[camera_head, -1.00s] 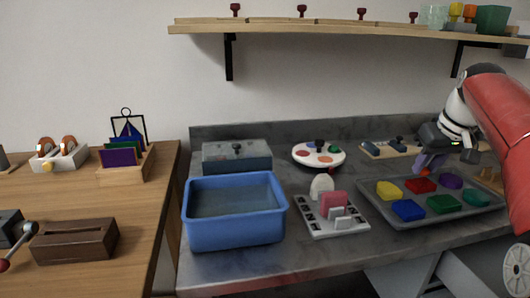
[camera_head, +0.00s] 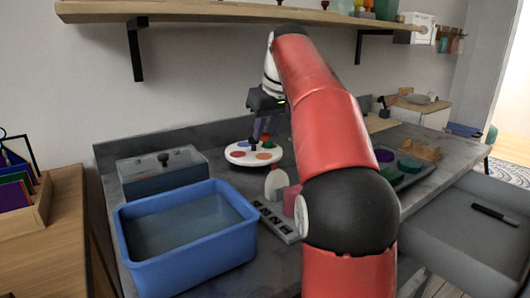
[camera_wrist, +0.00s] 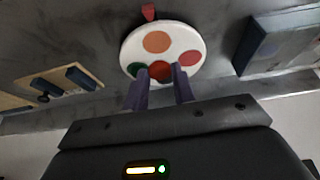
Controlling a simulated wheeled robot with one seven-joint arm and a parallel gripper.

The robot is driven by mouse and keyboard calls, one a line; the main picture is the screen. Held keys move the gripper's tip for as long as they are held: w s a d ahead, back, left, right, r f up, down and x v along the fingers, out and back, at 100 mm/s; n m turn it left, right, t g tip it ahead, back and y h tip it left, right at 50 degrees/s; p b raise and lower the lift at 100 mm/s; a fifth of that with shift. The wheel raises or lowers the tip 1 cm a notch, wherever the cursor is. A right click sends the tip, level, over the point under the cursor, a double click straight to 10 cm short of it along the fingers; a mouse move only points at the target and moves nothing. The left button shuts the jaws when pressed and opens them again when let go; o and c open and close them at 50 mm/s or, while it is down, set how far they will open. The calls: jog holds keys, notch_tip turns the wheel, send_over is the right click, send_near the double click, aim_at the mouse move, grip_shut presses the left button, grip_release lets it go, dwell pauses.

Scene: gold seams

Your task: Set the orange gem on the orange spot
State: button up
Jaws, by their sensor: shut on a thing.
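My gripper (camera_head: 264,128) is shut on the orange gem (camera_wrist: 160,70), a small red-orange piece mostly hidden between the purple fingers. In the wrist view my gripper (camera_wrist: 160,82) is over the white round board (camera_wrist: 133,45), near its back edge. The orange spot (camera_wrist: 156,42) is bare and lies just in front of the held gem. In the head view the board (camera_head: 230,157) stands on the counter below the fingers, with the orange spot (camera_head: 264,156) on its near right. Any gap between gem and board cannot be told.
A red spot (camera_wrist: 189,58) and a partly hidden green one (camera_wrist: 135,70) are on the board. A grey lidded box (camera_head: 160,172) and a blue basin (camera_head: 190,245) stand left. My red arm hides much of the counter. A shelf (camera_head: 200,9) hangs above.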

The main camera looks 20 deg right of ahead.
aim_at(267, 139)
jog(key=shift+f+b, duration=0.7)
jog(key=shift+f, duration=1.3)
jog(key=shift+f, duration=0.2)
jog(key=o, duration=0.9)
jog(key=shift+o, duration=0.2)
jog(key=shift+r, duration=0.1)
